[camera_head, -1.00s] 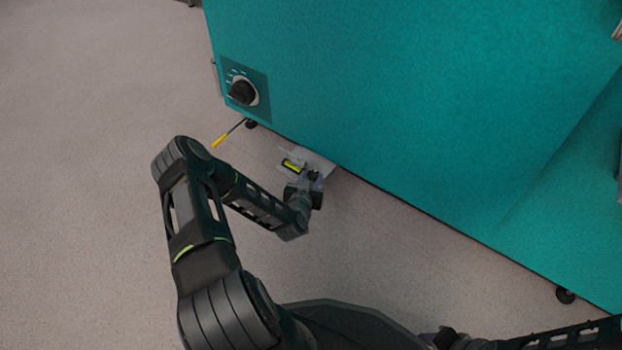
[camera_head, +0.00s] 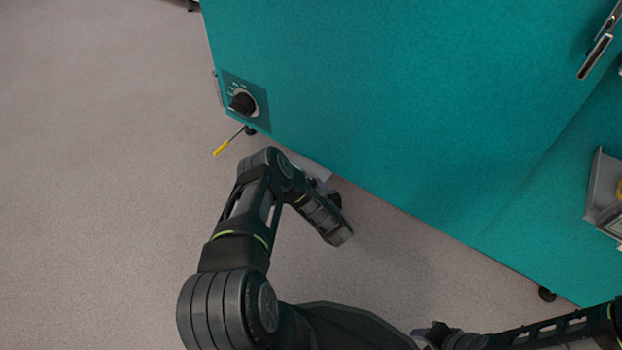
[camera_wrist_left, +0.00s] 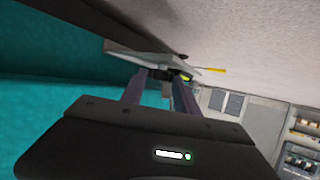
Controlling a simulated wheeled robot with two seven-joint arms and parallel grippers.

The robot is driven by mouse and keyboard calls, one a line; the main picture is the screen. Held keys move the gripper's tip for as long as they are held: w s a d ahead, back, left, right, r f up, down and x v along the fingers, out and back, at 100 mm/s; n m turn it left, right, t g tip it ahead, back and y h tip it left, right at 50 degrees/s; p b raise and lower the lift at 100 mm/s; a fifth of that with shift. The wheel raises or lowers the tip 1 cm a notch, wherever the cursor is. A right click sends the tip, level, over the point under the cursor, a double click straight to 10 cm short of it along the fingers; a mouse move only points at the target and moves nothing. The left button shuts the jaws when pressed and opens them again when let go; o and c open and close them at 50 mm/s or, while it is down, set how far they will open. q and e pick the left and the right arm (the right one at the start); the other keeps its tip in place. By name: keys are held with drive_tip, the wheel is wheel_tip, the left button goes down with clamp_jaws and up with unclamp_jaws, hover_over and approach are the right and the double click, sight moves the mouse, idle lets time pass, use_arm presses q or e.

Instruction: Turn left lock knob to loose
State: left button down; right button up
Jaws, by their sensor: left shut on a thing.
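A pale plate (camera_head: 312,167) sticks out at floor level from under the teal chamber's lower edge. It also shows in the left wrist view (camera_wrist_left: 140,60). My left gripper (camera_head: 322,186) is down at this plate, mostly hidden behind my own arm in the head view. In the left wrist view its two fingers (camera_wrist_left: 163,88) reach to a small dark part at the plate, which I take for the left lock knob (camera_wrist_left: 168,75). They are shut on it. The knob's turn position cannot be made out. A yellow-green piece (camera_wrist_left: 184,76) shows beside the fingertips.
The teal chamber (camera_head: 400,110) fills the upper right, with a black dial (camera_head: 243,103) near its left corner. A yellow-handled tool (camera_head: 221,148) is near that corner. A grey tray (camera_head: 602,190) is at the right edge. Floor at left is clear. My right arm shows bottom right.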

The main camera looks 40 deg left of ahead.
use_arm(q)
drive_tip(key=shift+w+d+r+n+g+y, duration=0.15)
drive_tip(key=shift+w+d+n+g+y, duration=0.15)
drive_tip(key=shift+n+g, duration=0.15)
drive_tip(key=shift+w+f+n+g+y+b, duration=0.15)
drive_tip(key=shift+n+g+y, duration=0.1)
drive_tip(key=shift+n+g, duration=0.25)
drive_tip(key=shift+w+f+n+g+y+b, duration=0.15)
drive_tip(key=shift+n+g+y, duration=0.1)
drive_tip(key=shift+n+g, duration=0.15)
drive_tip(key=shift+w+n+g+y+b, duration=0.1)
drive_tip(key=shift+n+g+y+b, duration=0.3)
drive_tip(key=shift+n+g+b, duration=0.75)
drive_tip(key=shift+r+n+g, duration=0.1)
drive_tip(key=shift+n+g, duration=0.4)
drive_tip(key=shift+g, duration=0.3)
use_arm(e)
drive_tip(key=shift+w+f, duration=0.2)
drive_tip(key=shift+f, duration=1.1)
use_arm(q)
drive_tip(key=c, duration=1.2)
unclamp_jaws()
drive_tip(key=shift+r, duration=0.1)
use_arm(e)
drive_tip(key=shift+r, duration=0.1)
